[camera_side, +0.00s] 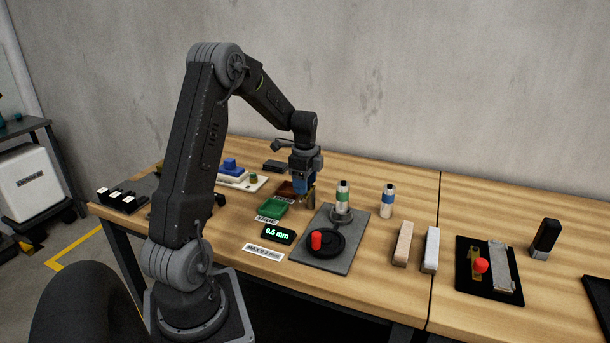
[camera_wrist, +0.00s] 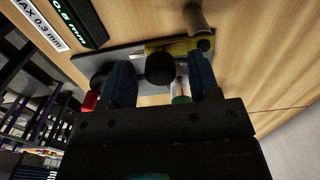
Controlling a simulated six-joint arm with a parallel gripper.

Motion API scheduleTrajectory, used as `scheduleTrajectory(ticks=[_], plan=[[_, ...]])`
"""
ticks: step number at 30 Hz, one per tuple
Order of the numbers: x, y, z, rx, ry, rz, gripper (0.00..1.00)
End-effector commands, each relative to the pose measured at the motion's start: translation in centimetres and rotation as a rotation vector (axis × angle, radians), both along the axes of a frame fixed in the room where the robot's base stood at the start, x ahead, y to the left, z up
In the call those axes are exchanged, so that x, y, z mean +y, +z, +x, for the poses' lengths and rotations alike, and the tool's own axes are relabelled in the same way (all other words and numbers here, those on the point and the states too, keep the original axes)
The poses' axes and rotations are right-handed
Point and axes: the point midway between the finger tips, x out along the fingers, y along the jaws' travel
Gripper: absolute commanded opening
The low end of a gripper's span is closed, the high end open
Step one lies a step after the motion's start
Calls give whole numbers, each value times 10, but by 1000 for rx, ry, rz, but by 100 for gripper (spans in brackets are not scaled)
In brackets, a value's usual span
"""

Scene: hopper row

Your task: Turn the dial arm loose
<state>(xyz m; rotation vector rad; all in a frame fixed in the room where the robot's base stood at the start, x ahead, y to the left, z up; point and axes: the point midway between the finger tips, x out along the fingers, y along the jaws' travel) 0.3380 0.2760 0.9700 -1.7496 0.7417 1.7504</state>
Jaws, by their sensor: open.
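What looks like the dial arm is a brass-yellow bar (camera_wrist: 185,45) in the wrist view, with a black round knob (camera_wrist: 160,68) in front of it. A tan post (camera_wrist: 197,18) rises by its far end. My gripper (camera_wrist: 162,75) is open, its two blue fingers on either side of the knob; I cannot tell whether they touch it. In the side view my gripper (camera_side: 303,186) points down at the back-left of the grey plate (camera_side: 350,255), and a small gold part (camera_side: 311,199) shows beside it. The plate carries a black disc (camera_side: 330,245) with a red handle (camera_side: 316,240).
A green-banded bottle (camera_side: 343,196) stands just right of my gripper, a blue-banded one (camera_side: 388,201) farther right. Green (camera_side: 272,209) and brown (camera_side: 287,190) trays lie left. Two blocks (camera_side: 403,243) lie right.

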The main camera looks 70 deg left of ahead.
Motion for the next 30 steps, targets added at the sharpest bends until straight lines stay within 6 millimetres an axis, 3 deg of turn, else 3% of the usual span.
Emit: scheduleTrajectory(ticks=[5, 18, 24, 30], plan=[[0, 19, 1, -3, 0, 3, 56], [0, 112, 0, -4, 0, 3, 56], [0, 133, 0, -3, 0, 3, 56], [0, 138, 0, -1, 0, 1, 56]])
